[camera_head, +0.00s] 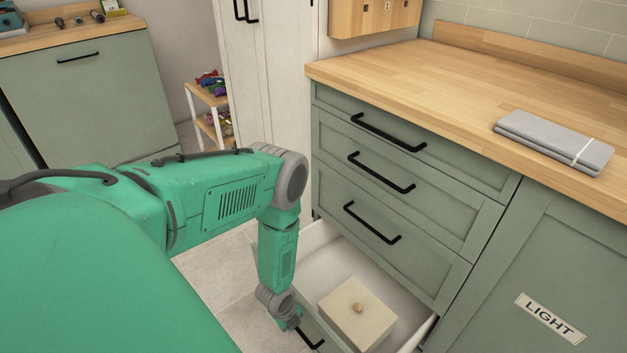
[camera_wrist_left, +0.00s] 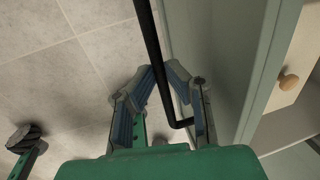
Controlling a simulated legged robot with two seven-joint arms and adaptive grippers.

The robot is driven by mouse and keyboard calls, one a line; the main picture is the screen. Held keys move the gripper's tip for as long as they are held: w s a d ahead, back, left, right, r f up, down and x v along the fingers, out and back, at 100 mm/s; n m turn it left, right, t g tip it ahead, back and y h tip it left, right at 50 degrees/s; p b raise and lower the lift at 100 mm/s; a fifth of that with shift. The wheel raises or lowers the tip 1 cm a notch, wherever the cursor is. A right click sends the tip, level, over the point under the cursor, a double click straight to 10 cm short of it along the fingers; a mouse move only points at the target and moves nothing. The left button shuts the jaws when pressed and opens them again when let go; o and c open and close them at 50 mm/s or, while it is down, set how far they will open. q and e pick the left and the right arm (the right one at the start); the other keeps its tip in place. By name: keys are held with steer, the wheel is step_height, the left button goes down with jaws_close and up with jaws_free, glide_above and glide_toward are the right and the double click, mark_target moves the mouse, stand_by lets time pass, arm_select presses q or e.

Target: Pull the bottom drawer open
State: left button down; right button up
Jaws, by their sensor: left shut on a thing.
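The bottom drawer (camera_head: 325,262) stands pulled out from the green cabinet, its pale inside showing. Its front panel (camera_wrist_left: 222,50) and black bar handle (camera_wrist_left: 152,45) show in the left wrist view. My left gripper (camera_wrist_left: 163,80) is shut on this handle, with its fingers on either side of the bar. In the head view my left gripper (camera_head: 290,322) is low at the drawer front, and part of the handle (camera_head: 313,340) shows beside it. My right gripper is in neither view.
A beige box (camera_head: 352,315) with a round wooden knob sits in the open drawer. Three closed drawers with black handles are above it. A folded grey towel (camera_head: 550,140) lies on the wooden worktop (camera_head: 420,70). Tiled floor (camera_head: 215,275) shows left of the drawer.

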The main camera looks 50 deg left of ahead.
arm_select(q)
steer(key=s+p, duration=0.2)
steer(key=s, duration=0.8)
steer(key=shift+a, duration=0.35)
steer(key=c, duration=1.6)
jaws_free()
step_height(320, 180, up, 12)
steer(key=s, duration=0.2)
steer(key=shift+s+a+f, duration=0.15)
